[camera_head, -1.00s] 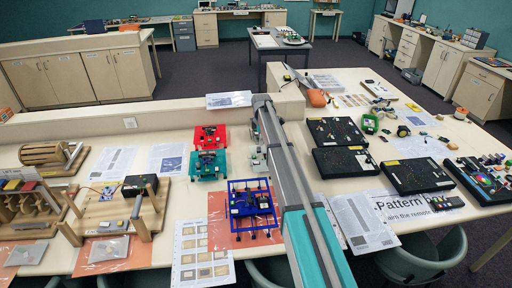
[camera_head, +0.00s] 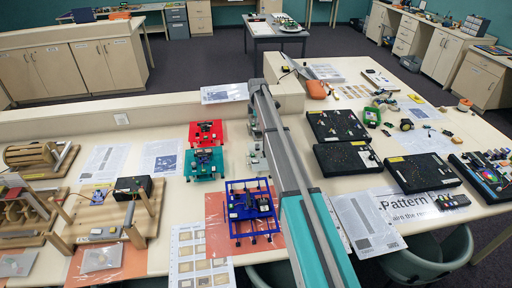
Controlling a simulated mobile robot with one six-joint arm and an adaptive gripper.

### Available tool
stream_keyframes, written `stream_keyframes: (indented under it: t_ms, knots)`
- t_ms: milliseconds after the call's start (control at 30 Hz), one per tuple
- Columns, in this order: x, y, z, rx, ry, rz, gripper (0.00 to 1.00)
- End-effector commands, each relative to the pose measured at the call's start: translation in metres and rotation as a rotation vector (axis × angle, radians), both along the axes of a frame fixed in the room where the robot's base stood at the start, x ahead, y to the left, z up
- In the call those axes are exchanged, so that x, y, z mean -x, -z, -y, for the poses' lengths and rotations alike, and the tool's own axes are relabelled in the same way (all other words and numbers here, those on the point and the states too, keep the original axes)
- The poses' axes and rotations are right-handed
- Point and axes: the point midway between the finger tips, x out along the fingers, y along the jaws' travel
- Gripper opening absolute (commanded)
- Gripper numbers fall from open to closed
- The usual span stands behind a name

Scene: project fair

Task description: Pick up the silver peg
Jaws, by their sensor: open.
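I cannot make out the silver peg for certain. A small silvery piece (camera_head: 103,236) lies on the front of a wooden stand (camera_head: 122,215) at the left of the table; I cannot tell whether it is the peg. Small grey metallic parts (camera_head: 256,160) show just left of my arm at mid-table, too small to identify. My grey and teal arm stretches from the bottom of the picture up across the table. My gripper is not clearly visible at its end, and the arm hides part of the table.
A red stand (camera_head: 206,133), a teal one (camera_head: 203,162) and a blue frame (camera_head: 251,208) stand left of my arm. Several black boards, such as one at the front (camera_head: 424,173), lie to the right. A low ledge (camera_head: 120,118) runs behind. Chairs (camera_head: 428,262) stand at the front edge.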

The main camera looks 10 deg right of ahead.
Motion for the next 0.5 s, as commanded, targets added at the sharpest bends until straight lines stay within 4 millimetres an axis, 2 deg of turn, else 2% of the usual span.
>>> stream_keyframes:
  t_ms: [267,500]
  knots:
    - [0.000,0.009,-0.003,0.000,-0.003,0.000,0.73]
    - [0.000,0.027,-0.004,0.000,-0.004,0.000,0.73]
